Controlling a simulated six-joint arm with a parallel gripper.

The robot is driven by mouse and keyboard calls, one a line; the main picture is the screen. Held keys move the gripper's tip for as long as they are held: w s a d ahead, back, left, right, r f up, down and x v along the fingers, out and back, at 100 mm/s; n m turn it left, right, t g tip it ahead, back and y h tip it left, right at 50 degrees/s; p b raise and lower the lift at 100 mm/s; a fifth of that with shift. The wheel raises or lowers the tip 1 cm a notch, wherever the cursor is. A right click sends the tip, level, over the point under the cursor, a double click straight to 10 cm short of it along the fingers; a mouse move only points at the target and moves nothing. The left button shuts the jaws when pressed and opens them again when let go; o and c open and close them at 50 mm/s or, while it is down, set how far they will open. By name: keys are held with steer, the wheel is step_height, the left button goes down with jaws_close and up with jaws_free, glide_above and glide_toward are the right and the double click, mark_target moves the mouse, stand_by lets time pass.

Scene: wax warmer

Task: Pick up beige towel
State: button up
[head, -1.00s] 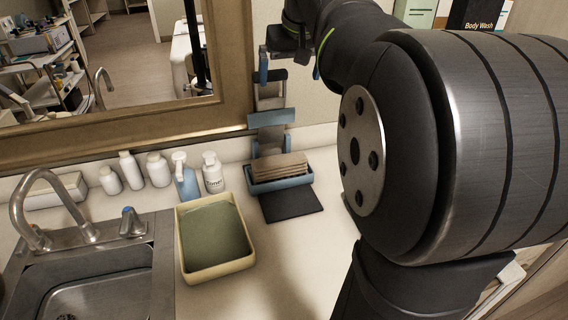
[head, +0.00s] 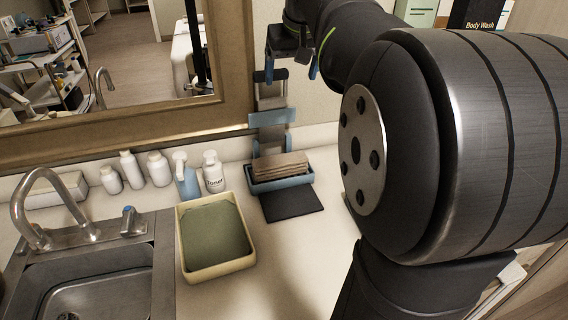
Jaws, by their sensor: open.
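Several beige towels (head: 279,166) lie folded in a stack in a blue tray (head: 284,184) on the counter, below the mirror frame. My gripper (head: 291,69) is at the top of the head view, above the stack in the picture and apart from it. Its two blue-tipped fingers are spread with nothing between them. My arm hides the upper part of the wrist and the area to the right.
A dark mat (head: 291,205) lies in front of the blue tray. A yellow tray (head: 222,268) with a green cloth is to its left. Bottles (head: 213,173) line the wall, with a sink (head: 97,291) and faucet at left. A blue-grey holder (head: 270,117) stands behind the towels.

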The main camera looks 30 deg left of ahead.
steer(key=n+g+h, duration=0.3)
steer(key=n, duration=1.5)
glide_above(280, 158)
step_height(280, 158, down, 15)
step_height(280, 158, down, 18)
steer(key=shift+r, duration=0.25)
steer(key=c, duration=1.2)
steer(key=shift+r, duration=0.1)
